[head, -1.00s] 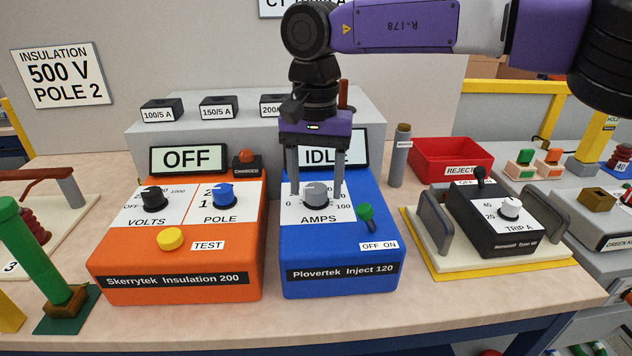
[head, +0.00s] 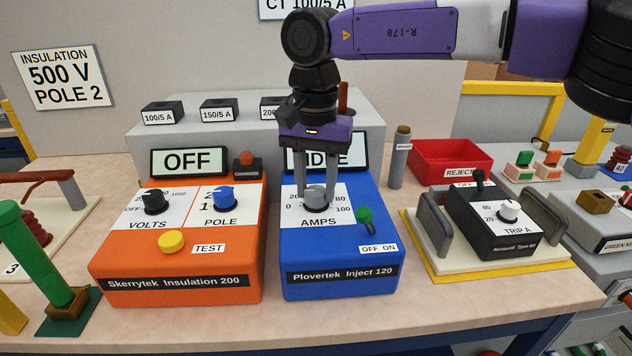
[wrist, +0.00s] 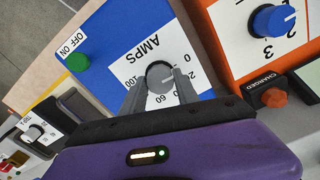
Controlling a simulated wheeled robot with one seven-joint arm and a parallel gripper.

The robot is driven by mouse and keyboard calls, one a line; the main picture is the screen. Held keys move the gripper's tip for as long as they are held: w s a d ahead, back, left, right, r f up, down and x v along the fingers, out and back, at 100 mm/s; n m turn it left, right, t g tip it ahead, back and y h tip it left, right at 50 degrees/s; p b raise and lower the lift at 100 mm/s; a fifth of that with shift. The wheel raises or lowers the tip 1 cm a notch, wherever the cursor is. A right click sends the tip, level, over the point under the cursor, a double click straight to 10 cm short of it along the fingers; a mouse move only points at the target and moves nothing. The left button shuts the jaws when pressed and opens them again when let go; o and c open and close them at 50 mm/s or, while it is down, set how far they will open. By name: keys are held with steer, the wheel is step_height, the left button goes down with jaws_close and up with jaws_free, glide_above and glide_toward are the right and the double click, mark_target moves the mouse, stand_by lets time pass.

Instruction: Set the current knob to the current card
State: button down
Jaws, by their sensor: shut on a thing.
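The current knob (head: 316,196) is the grey AMPS knob on the blue Plovertek Inject 120 box (head: 328,252). Its dial runs from 0 to 100. My gripper (head: 316,192) is over it from above, its two fingers shut on the knob's sides. The knob also shows in the wrist view (wrist: 160,77) between my fingers (wrist: 160,92). Where the knob's pointer stands I cannot clearly tell. The display (head: 330,150) reads IDLE, partly covered by my gripper. A wall card (head: 308,6) reads CT 100/5 A, cut off at the top. No card for a current is plainly visible.
A green toggle (head: 365,214) marked OFF ON stands right of the knob. The orange Skerrytek tester (head: 178,287) is close on the left. A relay (head: 495,225) with a TRIP A dial and a red reject bin (head: 452,160) are on the right.

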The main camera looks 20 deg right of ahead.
steer(key=m+p, duration=0.1)
steer(key=m, duration=0.2)
steer(key=shift+r+p, duration=0.15)
steer(key=shift+p, duration=0.25)
steer(key=m+p, duration=0.1)
steer(key=m, duration=0.3)
steer(key=shift+m, duration=0.4)
steer(key=m+p, duration=0.1)
steer(key=m, duration=0.2)
steer(key=shift+w+m, duration=0.1)
steer(key=shift+m, duration=0.2)
steer(key=m, duration=0.3)
steer(key=shift+m, duration=0.3)
steer(key=m, duration=0.3)
steer(key=shift+d+m, duration=0.1)
steer(key=shift+m, duration=0.3)
steer(key=m, duration=0.8)
steer(key=shift+b, duration=0.3)
steer(key=shift+m, duration=1.9)
steer(key=shift+b, duration=0.3)
